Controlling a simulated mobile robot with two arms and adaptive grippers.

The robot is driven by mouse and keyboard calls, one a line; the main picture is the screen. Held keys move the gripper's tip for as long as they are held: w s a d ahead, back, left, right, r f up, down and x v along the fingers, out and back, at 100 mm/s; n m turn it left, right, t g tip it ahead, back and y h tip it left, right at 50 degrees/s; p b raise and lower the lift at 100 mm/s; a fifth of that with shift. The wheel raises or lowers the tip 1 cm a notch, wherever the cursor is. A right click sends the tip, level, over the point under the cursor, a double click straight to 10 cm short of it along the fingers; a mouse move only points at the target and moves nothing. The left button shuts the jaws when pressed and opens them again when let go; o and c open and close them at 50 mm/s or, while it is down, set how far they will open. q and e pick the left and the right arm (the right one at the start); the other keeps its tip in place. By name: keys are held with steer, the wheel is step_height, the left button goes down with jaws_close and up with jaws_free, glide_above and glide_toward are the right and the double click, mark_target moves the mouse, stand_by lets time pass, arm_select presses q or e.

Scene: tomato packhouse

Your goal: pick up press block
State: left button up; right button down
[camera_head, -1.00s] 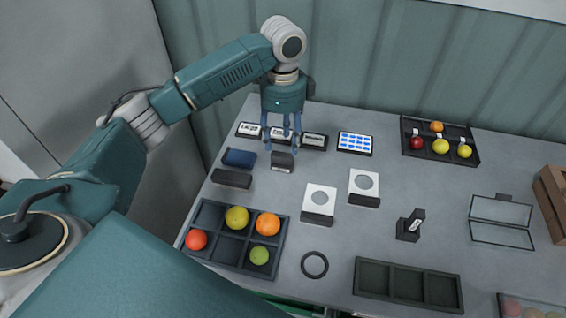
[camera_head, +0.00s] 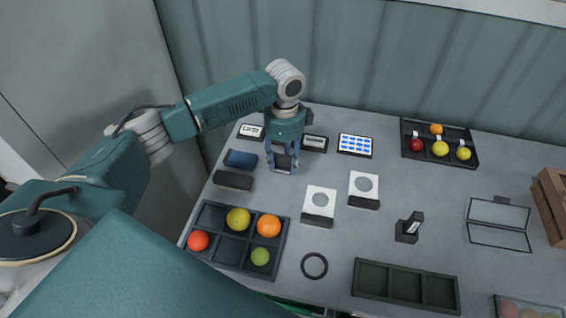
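A small dark block (camera_head: 284,161), which I take for the press block, stands at the back left of the grey table, partly hidden by my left gripper. My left gripper (camera_head: 283,170) points down over it, with its blue fingers spread on either side of the block. I cannot see whether the fingers touch its sides. The block appears to be still at table level. My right gripper is not in view.
A navy block (camera_head: 241,159) and a black block (camera_head: 233,180) lie just left. Small display panels (camera_head: 314,143) stand behind. White-topped blocks (camera_head: 320,201) are to the right, and a divided fruit tray (camera_head: 202,216) is in front. A black ring (camera_head: 314,266) lies near the front edge.

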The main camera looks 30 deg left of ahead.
mark_target(284, 158)
arm_select(q)
jaws_close()
steer(key=shift+r, duration=0.1)
step_height(284, 158, up, 20)
steer(key=shift+b, duration=0.4)
steer(key=c, duration=0.7)
jaws_free()
steer(key=shift+c, duration=0.3)
